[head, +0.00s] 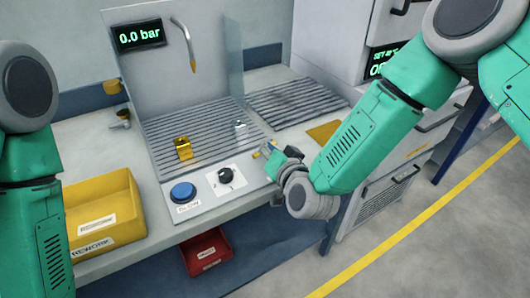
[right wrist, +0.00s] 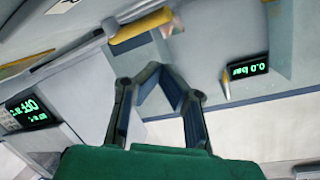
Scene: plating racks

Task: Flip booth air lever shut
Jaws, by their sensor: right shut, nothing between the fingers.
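A small yellow lever handle (head: 257,154) shows at the booth's front right, beside my right gripper (head: 268,151) and partly hidden by it. In the right wrist view, a long yellow handle with a grey end (right wrist: 140,30) lies beyond the fingers. My right gripper (right wrist: 155,72) is shut and empty there, with a visible gap between its fingertips and that handle. The booth pressure display (head: 139,34) reads 0.0 bar; it also shows upside down in the right wrist view (right wrist: 248,68). My left arm shows at the left edge of the head view, but its gripper is out of view.
The front panel holds a blue button (head: 183,191) and a black knob (head: 225,174). A yellow block (head: 183,148) stands on the slatted grate (head: 205,125). A yellow rework bin (head: 100,205) is at left. A red bin (head: 207,252) sits below the bench.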

